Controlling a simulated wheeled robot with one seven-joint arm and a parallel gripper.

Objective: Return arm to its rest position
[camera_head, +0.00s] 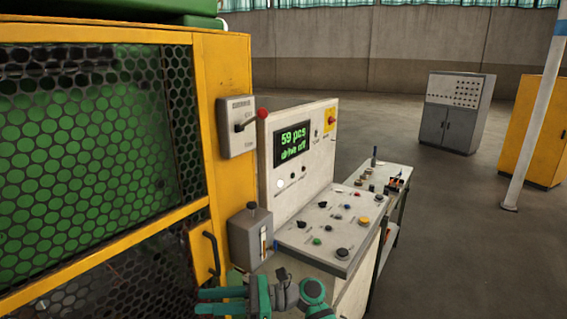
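My gripper (200,301) is at the bottom edge of the view, left of centre, with its teal fingers pointing left. Two fingers show one above the other with a narrow gap between them, and nothing is seen in the gap. My wrist and a teal arm joint show just to the right of it, and the rest of the arm is cut off by the frame. The gripper appears in front of the lower part of the control desk (318,262) and the yellow machine frame (232,80). I cannot tell whether it touches anything.
The desk's display panel (292,145) reads "59 pcs drive off". A small side table (385,178) holds small items. Open floor lies right, before a grey cabinet (455,115).

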